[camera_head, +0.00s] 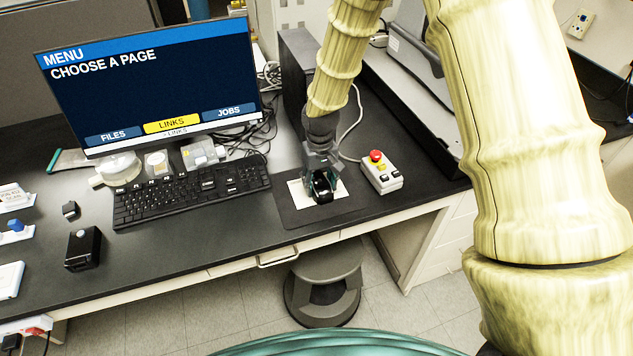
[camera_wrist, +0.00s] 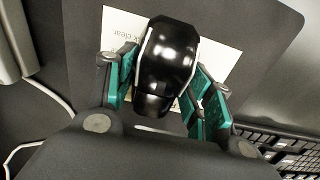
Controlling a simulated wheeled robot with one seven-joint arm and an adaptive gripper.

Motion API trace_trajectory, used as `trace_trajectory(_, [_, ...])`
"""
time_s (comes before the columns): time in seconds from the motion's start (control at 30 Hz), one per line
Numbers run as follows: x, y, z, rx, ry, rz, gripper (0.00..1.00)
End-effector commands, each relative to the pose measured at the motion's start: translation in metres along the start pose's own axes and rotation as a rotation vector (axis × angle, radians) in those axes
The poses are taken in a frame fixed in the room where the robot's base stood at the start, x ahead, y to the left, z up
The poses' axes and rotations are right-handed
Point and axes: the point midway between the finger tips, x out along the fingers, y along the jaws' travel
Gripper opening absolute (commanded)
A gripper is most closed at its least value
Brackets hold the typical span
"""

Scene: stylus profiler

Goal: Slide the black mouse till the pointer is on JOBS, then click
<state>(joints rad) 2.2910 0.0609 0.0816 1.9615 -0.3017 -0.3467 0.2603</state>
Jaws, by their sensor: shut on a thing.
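The black mouse (camera_head: 323,187) is on the dark mat (camera_head: 293,215) with a white paper under it, right of the keyboard. My gripper (camera_head: 322,180) is shut on it from above; in the wrist view the teal finger pads (camera_wrist: 165,90) stand on both sides of the glossy black mouse (camera_wrist: 168,62). The monitor (camera_head: 150,80) reads "MENU, CHOOSE A PAGE" with FILES, LINKS and JOBS buttons. The LINKS button (camera_head: 172,125) is yellow and the bar beneath reads LINKS. The JOBS button (camera_head: 229,112) is blue, to its right. I cannot make out a pointer arrow.
The black keyboard (camera_head: 192,192) lies left of the mat. A grey control box with a red button (camera_head: 382,172) stands close to the right of the mat. A white paper (camera_wrist: 215,60) with printed text lies under the mouse. A dark computer tower (camera_head: 297,80) stands behind.

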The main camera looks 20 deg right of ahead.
Motion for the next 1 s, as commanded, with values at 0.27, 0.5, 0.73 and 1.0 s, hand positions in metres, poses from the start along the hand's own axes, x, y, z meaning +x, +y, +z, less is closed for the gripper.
trace_trajectory(0.27, [0.000, 0.015, 0.001, -0.001, 0.000, 0.000, 0.08])
trace_trajectory(0.5, [0.000, 0.028, 0.000, 0.000, 0.000, 0.000, 0.08])
trace_trajectory(0.73, [0.000, 0.040, 0.001, 0.000, 0.000, 0.001, 0.08])
trace_trajectory(1.0, [0.000, 0.054, 0.001, -0.001, 0.000, 0.000, 0.08])
